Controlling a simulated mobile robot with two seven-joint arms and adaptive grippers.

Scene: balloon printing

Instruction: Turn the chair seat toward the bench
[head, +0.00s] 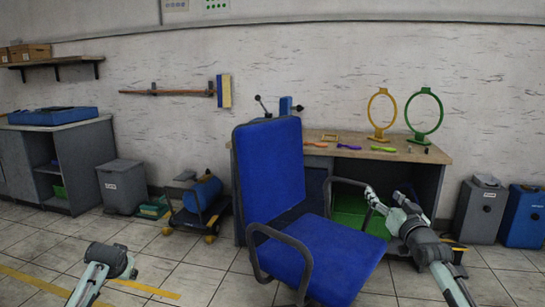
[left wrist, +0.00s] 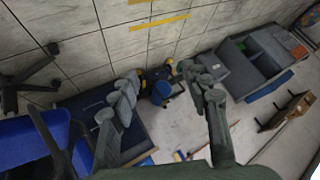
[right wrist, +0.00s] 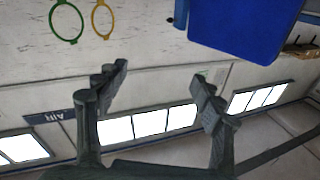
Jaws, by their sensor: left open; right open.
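The blue office chair (head: 268,170) stands in front of the wooden-topped bench (head: 432,157). Its backrest is at the left, and its seat (head: 325,262) points to the lower right, away from the bench. Dark armrests are on both sides. My right gripper (head: 384,203) is open near the far armrest; I cannot tell whether it touches. In the right wrist view nothing is between its fingers (right wrist: 160,90), and the blue backrest (right wrist: 237,25) is at the top. My left gripper (head: 108,258) is low at the left, open and empty (left wrist: 172,95) in the left wrist view, with chair parts at its left edge.
The bench carries a yellow ring (head: 380,110), a green ring (head: 425,112) and small coloured tools. A cart with a blue tank (head: 202,193) and a grey bin (head: 122,185) stand left of the chair. Bins stand at right. The tiled floor at front left is clear.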

